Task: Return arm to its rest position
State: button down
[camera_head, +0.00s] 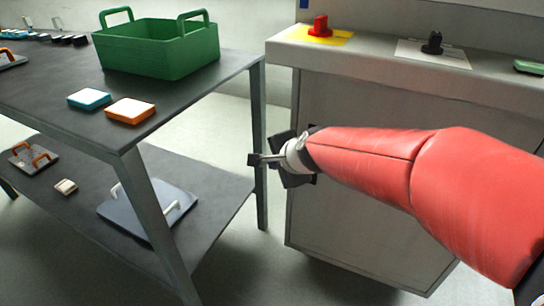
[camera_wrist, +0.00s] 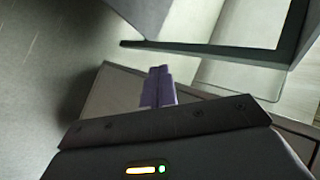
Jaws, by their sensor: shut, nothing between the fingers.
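My gripper (camera_head: 254,159) is at the end of my red-sleeved arm, which reaches in from the right in the head view. It points left, in the gap between the dark table and the grey cabinet. Its fingers are shut with nothing between them. In the wrist view the closed fingers (camera_wrist: 158,88) stand up at the middle, past the dark gripper body. The gripper is close to the table's right leg in the picture; I cannot tell whether they touch.
The two-level table (camera_head: 205,92) carries a green handled crate (camera_head: 157,50), a blue-edged block (camera_head: 89,99) and an orange-edged block (camera_head: 130,111). Handled plates lie on its lower shelf. The cabinet (camera_head: 390,115) has a red knob (camera_head: 320,27) and a black knob (camera_head: 433,43) on top.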

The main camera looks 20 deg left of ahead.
jog(key=s+d+r+n+h, duration=0.2)
jog(key=s+d, duration=0.2)
jog(key=d, duration=0.7)
jog(key=s+d+r+n+h, duration=0.2)
jog(key=s+d+n, duration=0.15)
jog(key=d, duration=0.75)
jog(key=s+d+f+n+h, duration=0.2)
jog(key=s+d+f+h, duration=0.1)
jog(key=s+d, duration=0.8)
jog(key=shift+d+f+n+g, duration=0.2)
jog(key=shift+d+n+g, duration=0.15)
jog(key=shift+d, duration=0.5)
jog(key=shift+s, duration=0.1)
